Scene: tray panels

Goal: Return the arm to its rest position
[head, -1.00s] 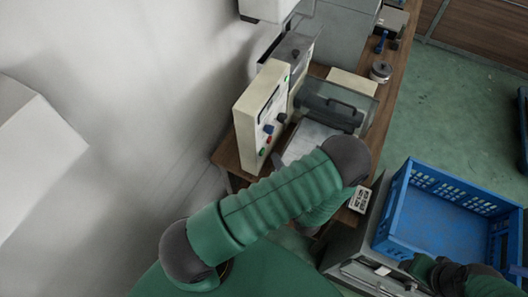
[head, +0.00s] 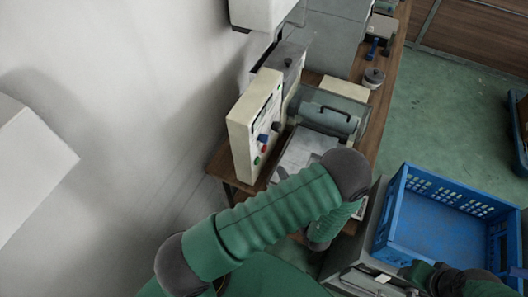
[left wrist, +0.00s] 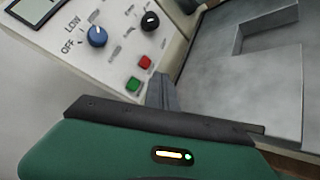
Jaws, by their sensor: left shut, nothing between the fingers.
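My left arm crosses the lower middle of the head view, with its elbow raised in front of the bench machine. The forearm folds back below the elbow, and the fingers are hard to make out there. In the left wrist view, my left gripper (left wrist: 162,92) is shut and empty. Its narrow fingers appear in front of the cream control panel (left wrist: 85,60), close to the green button (left wrist: 133,84); I cannot tell whether they touch. The panel also shows in the head view (head: 243,137). Part of my right arm shows at the lower right; its fingers cannot be made out.
A blue crate (head: 388,228) stands at the right, beside my right arm. A wooden bench (head: 378,122) carries the machine, a grey metal jar (head: 373,78) and other equipment. A white wall closes the left side.

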